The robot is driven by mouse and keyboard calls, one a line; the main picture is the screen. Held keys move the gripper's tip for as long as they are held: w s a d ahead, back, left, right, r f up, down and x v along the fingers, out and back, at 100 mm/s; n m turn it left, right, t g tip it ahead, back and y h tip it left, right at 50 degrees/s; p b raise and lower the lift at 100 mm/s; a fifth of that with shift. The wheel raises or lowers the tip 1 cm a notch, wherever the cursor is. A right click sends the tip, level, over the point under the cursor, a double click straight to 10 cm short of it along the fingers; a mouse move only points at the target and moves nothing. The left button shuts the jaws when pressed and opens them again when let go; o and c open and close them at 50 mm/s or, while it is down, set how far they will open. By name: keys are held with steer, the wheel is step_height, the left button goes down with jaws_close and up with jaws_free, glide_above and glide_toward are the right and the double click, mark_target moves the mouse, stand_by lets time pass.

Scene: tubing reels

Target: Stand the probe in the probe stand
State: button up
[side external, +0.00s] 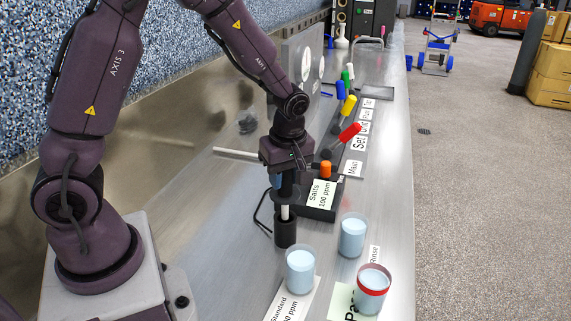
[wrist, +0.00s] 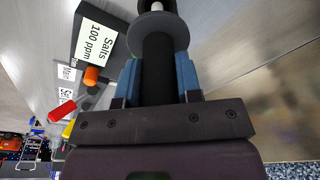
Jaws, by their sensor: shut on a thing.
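My gripper (side external: 285,181) points down over the bench, its blue fingertips shut on the black handle of the probe (side external: 285,195). In the wrist view the handle (wrist: 158,70) lies between the blue fingers, with a wide grey collar beyond it. The probe is upright, and its white shaft shows below the collar. A black upright cylinder, seemingly the probe stand (side external: 285,234), is on the bench directly under the shaft. The shaft meets its top edge in the side view; I cannot tell how far inside the tip is.
A black box labelled Salts (side external: 321,196) stands close to the right of the probe. Blue-filled cups (side external: 300,271) stand in front, one with a red band (side external: 372,291). Red (side external: 350,131) and yellow-handled (side external: 349,105) valves are behind. A thin black bent rod or cable (side external: 258,211) is left of the stand.

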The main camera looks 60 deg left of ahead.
mark_target(285, 197)
steer(key=shift+f, duration=2.7)
steer(key=shift+f, duration=0.25)
steer(key=o, duration=1.1)
steer(key=shift+c, duration=0.2)
